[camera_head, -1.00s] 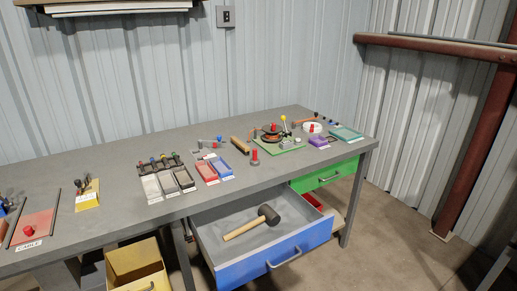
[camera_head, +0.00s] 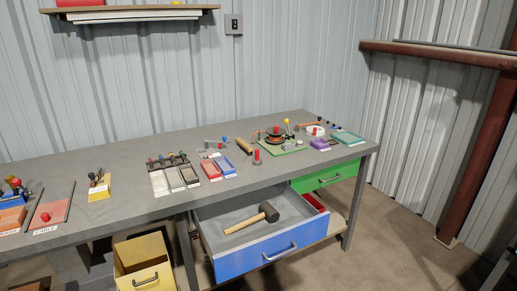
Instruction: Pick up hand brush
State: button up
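A small brown elongated object (camera_head: 244,146), which looks like the hand brush, lies on the grey workbench (camera_head: 130,165) toward the back, right of the middle. It is too small to make out bristles. My gripper is not in view, so its distance from the brush does not show.
A blue drawer (camera_head: 268,254) stands open below the bench with a mallet (camera_head: 252,218) inside. A red-topped peg (camera_head: 257,156) stands close in front of the brush. A green board (camera_head: 283,148) lies to its right, small trays (camera_head: 210,171) to its left. A yellow bin (camera_head: 143,262) is below.

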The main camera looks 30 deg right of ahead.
aim_at(247, 149)
jog(key=u, duration=0.15)
jog(key=i, duration=0.95)
jog(key=z, duration=0.1)
